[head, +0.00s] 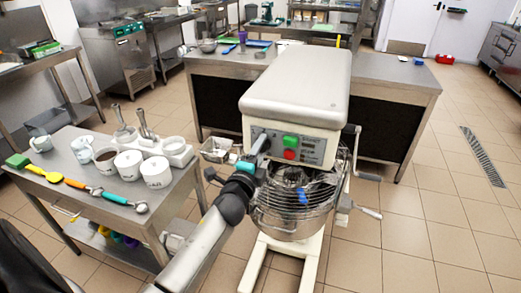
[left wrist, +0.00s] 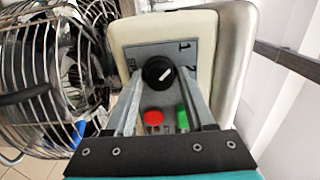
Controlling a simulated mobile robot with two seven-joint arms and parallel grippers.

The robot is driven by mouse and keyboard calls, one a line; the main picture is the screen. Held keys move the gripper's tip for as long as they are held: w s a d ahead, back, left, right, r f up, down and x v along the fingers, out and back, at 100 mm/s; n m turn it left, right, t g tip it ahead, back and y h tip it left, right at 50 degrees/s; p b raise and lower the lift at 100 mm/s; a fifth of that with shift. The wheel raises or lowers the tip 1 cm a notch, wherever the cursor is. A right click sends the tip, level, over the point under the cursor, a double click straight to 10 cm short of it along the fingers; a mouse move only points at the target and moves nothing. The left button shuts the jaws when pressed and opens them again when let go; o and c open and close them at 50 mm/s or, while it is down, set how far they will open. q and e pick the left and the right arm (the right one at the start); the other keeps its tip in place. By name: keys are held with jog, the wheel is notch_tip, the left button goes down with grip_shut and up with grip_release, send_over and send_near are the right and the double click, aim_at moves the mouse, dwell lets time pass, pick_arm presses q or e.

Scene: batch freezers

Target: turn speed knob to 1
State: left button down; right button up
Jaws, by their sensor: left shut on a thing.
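The mixer (head: 297,85) stands in the middle of the head view, with a control panel on its front. In the left wrist view, the black round speed knob (left wrist: 158,72) sits on the grey panel (left wrist: 140,50). Its white pointer mark is turned to the upper right, toward the printed digits. A "1" (left wrist: 182,46) shows near the panel's top right. My right gripper is not in view.
A green button (head: 290,141) and red button (head: 289,155) are right beside my left gripper. The wire-guarded bowl (head: 290,220) is below. A steel side table (head: 75,150) with cups and scoops stands left. Open tiled floor lies right.

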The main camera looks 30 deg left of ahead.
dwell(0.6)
pick_arm(q)
jog(key=shift+c, duration=2.1)
grip_release()
jog(key=shift+s, duration=0.15)
jog(key=b+v, duration=0.1)
jog(key=v, duration=1.4)
jog(key=shift+f, duration=0.1)
jog(key=s+d+f+n+g+h+b, duration=0.1)
jog(key=s+d+f+n+g+b, duration=0.15)
jog(key=f, duration=1.05)
jog(key=s+d+f+n+g+h+b, duration=0.1)
jog(key=s+d+f+n+g, duration=0.15)
jog(key=f, duration=0.95)
jog(key=s+d+f+n+g+h+b, duration=0.1)
jog(key=s+f+n+g+b, duration=0.15)
jog(key=f, duration=1.05)
jog(key=s+d+f+n+g+b, duration=0.1)
jog(key=s+f+g, duration=0.3)
jog(key=s+f, duration=0.6)
jog(key=s+d+f+n+g+h+b, duration=0.1)
jog(key=s+d+f+n+g+b, duration=0.1)
jog(key=s+f, duration=0.9)
jog(key=s+n+g+b, duration=0.1)
jog(key=s+n+g, duration=0.1)
jog(key=s, duration=0.3)
jog(key=shift+s+d+f+g+b, duration=0.2)
jog(key=shift+s+g+b, duration=0.1)
jog(key=shift+g+b, duration=0.15)
